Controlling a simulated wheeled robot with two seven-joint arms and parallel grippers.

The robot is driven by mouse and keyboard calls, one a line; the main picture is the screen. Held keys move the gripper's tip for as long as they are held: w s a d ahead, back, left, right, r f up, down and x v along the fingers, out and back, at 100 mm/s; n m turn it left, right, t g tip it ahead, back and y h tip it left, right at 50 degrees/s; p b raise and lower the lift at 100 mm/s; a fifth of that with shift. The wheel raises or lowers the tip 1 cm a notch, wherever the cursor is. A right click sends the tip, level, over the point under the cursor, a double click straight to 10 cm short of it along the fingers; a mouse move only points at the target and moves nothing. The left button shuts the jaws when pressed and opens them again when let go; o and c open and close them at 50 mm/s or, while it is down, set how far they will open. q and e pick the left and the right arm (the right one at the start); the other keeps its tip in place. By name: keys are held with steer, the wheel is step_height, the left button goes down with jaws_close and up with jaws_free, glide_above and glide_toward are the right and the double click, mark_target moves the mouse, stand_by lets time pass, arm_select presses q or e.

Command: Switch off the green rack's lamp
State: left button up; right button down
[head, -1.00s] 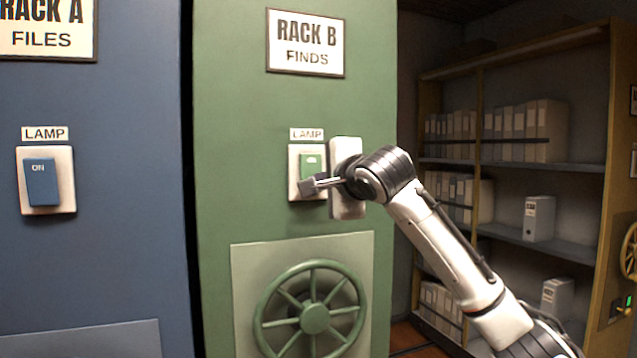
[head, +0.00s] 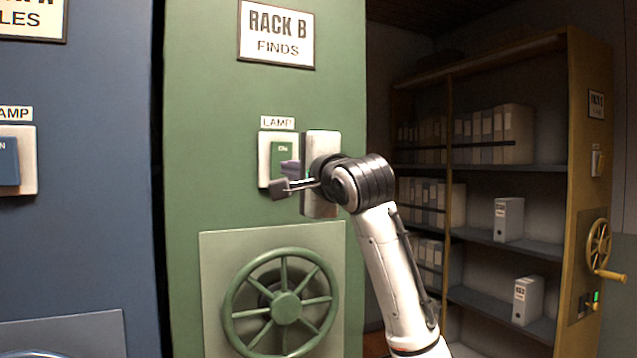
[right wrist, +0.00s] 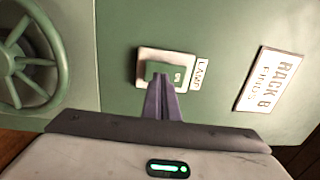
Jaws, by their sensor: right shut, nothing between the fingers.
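The green rack (head: 215,190) carries a sign reading RACK B FINDS (head: 277,33). Below its LAMP label is a pale switch plate with a green rocker (head: 281,152) marked ON; it also shows in the right wrist view (right wrist: 172,69). My right gripper (head: 288,168) is shut and empty. Its purple fingers (right wrist: 161,98) point at the rocker and cover part of its lower edge in both views. Whether the fingertips touch it I cannot tell. My left gripper is not in view.
A green handwheel (head: 284,308) sits on a panel below the switch. A blue rack (head: 85,170) with its own lamp switch (head: 12,160) stands at the left. At the right is an open aisle with shelves of binders (head: 508,220) and a yellow rack end with a crank wheel (head: 598,245).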

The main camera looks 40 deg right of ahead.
steer(key=b+v, duration=0.1)
steer(key=v, duration=0.8)
steer(key=shift+s+a+f+b, duration=0.25)
steer(key=shift+s+f+b, duration=0.05)
steer(key=shift+f, duration=0.05)
steer(key=shift+w+f, duration=0.1)
